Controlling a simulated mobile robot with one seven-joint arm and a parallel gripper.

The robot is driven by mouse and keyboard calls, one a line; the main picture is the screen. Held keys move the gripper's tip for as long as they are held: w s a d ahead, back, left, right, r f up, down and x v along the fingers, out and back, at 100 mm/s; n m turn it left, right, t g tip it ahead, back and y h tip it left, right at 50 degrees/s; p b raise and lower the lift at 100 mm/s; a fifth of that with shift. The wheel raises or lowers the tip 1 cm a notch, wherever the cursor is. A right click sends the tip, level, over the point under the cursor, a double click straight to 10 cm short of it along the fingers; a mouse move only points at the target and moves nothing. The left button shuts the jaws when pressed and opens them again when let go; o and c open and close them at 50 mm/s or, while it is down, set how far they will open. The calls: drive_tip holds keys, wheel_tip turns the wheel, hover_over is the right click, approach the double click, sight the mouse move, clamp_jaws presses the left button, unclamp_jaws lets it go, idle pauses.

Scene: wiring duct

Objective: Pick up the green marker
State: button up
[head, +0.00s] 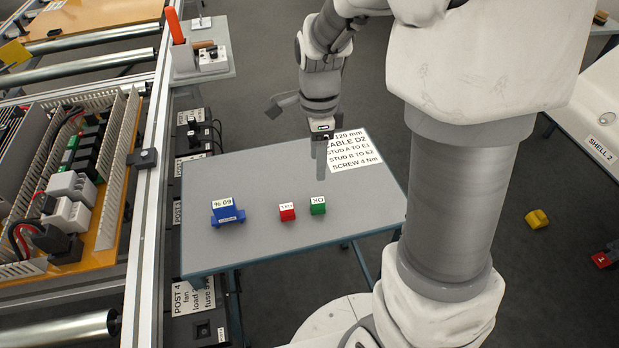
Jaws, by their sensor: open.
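The green marker (317,206) is a small green block with a white label reading "OK". It stands on the grey table (245,175), right of a red block (287,212) and apart from it. My gripper (321,150) is above the back right part of the table, behind the green marker in the picture and apart from it. It points down and holds nothing that I can see. Its fingers overlap in this view, so the gap between them is hard to see.
A blue block (228,212) with a white label stands at the table's left. A printed sheet (348,150) lies at the back right. A wiring panel (65,180) and metal rail (150,190) run along the left. The table's front is clear.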

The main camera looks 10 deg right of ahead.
sight(316, 201)
drive_tip(key=f+b, duration=0.1)
drive_tip(key=f, duration=0.4)
drive_tip(key=f+b, duration=0.2)
drive_tip(key=f, duration=0.2)
drive_tip(key=f+b, duration=0.1)
drive_tip(key=f, duration=0.4)
drive_tip(key=shift+s+a+f+b, duration=0.15)
drive_tip(key=shift+s+f+b, duration=0.15)
drive_tip(key=shift+s+f, duration=0.05)
drive_tip(key=shift+r, duration=0.1)
drive_tip(key=shift+c, duration=0.3)
clamp_jaws()
